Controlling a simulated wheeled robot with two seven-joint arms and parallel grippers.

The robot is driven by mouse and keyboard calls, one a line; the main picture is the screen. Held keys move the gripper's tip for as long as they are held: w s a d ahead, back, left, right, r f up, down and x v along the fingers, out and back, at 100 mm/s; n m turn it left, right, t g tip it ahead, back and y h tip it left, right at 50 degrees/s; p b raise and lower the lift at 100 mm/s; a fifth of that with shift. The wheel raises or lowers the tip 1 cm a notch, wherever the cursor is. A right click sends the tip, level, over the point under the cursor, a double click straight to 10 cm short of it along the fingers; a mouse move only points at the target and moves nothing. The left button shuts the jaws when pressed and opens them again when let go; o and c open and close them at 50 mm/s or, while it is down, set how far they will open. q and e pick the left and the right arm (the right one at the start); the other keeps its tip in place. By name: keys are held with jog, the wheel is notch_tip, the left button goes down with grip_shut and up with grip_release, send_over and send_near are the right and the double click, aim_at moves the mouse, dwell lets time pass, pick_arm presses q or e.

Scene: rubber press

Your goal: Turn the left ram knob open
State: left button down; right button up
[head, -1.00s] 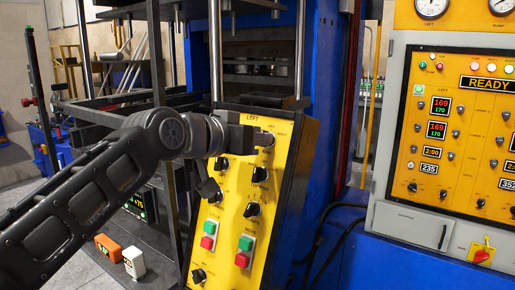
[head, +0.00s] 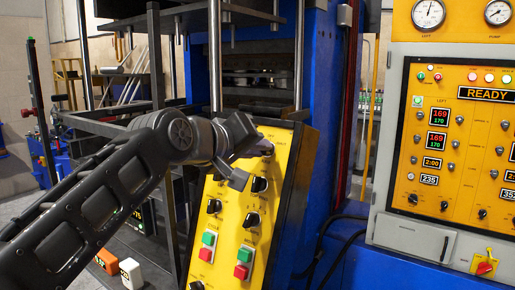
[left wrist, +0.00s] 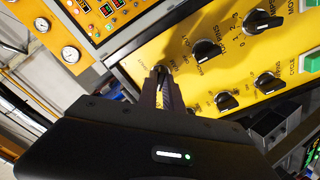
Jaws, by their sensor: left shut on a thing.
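The yellow control panel (head: 224,236) marked LEFT leans in front of the press, with several black knobs and green and red buttons. My left gripper (head: 258,148) is at its upper right corner, shut on the top knob there (head: 268,147), taken as the left ram knob. The gripper is tilted against the panel, and its jaws hide most of the knob. In the left wrist view the narrow fingers (left wrist: 165,88) meet the panel's edge at this knob; its pointer direction cannot be read. My right gripper is not in view.
Other black knobs (head: 259,184) sit close below the gripper; they also show in the left wrist view (left wrist: 207,51). The blue press frame (head: 322,90) stands behind. A grey cabinet with a yellow READY panel (head: 475,140) stands at the right. An orange block (head: 106,261) and a white block (head: 131,273) lie lower left.

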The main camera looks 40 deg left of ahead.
pick_arm(q)
jog(key=shift+f, duration=0.15)
jog(key=c, duration=1.5)
grip_release()
jog(key=shift+s, duration=0.1)
jog(key=b+v, duration=0.1)
jog(key=v, duration=0.6)
jog(key=shift+s, duration=0.3)
jog(key=shift+d, duration=0.1)
